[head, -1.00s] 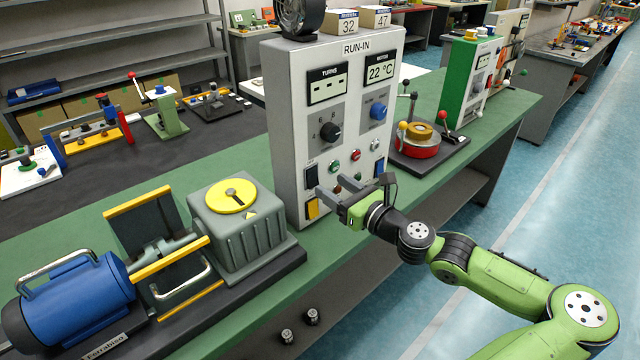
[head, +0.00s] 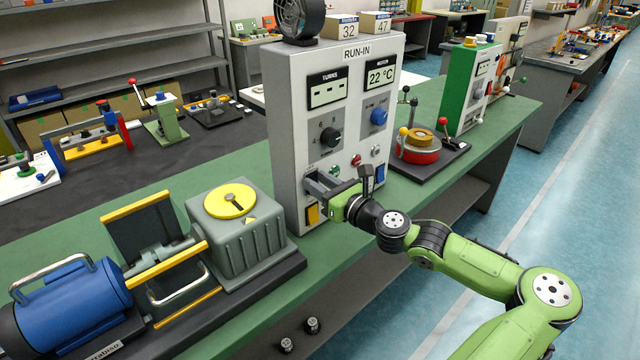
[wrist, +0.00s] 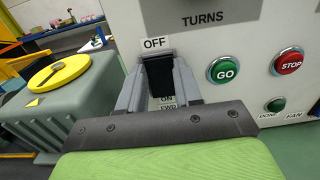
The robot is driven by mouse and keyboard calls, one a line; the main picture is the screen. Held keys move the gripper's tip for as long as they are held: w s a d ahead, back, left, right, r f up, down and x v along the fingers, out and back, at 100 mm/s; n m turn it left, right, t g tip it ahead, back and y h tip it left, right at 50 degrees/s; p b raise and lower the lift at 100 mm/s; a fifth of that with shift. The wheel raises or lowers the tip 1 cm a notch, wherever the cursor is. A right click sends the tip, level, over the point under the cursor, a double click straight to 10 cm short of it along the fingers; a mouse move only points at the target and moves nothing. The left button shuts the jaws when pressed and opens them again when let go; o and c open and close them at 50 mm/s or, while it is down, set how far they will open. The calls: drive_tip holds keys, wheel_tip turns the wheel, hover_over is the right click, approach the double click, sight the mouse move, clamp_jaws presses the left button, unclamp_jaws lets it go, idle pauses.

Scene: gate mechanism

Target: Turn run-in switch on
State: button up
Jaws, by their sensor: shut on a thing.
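The run-in machine's grey cabinet (head: 345,100), labelled RUN-IN, stands upright on the green bench. The black rocker switch (wrist: 159,76) is on the lower left of its front, with OFF above it and ON below it in the wrist view. My gripper (wrist: 158,70) is shut on this switch, one finger at each side. In the head view my gripper (head: 312,185) reaches the cabinet's lower left front and hides the switch. Which way the rocker is tipped is hard to tell.
A green GO button (wrist: 223,69) and red STOP button (wrist: 288,61) sit right of the switch. A grey gearbox (head: 238,232) with a yellow disc and a blue motor (head: 70,305) stand to the left.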

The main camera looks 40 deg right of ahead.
drive_tip(key=shift+f+t+b, duration=0.5)
drive_tip(key=shift+t+b, duration=0.35)
drive_tip(key=shift+t, duration=0.05)
drive_tip(key=shift+s+t+b, duration=0.1)
drive_tip(key=shift+t+b, duration=0.4)
drive_tip(key=shift+t, duration=0.3)
drive_tip(key=o, duration=1.1)
drive_tip(key=shift+c, duration=0.2)
drive_tip(key=p+v, duration=0.2)
drive_tip(key=v, duration=1.3)
drive_tip(key=shift+s, duration=0.45)
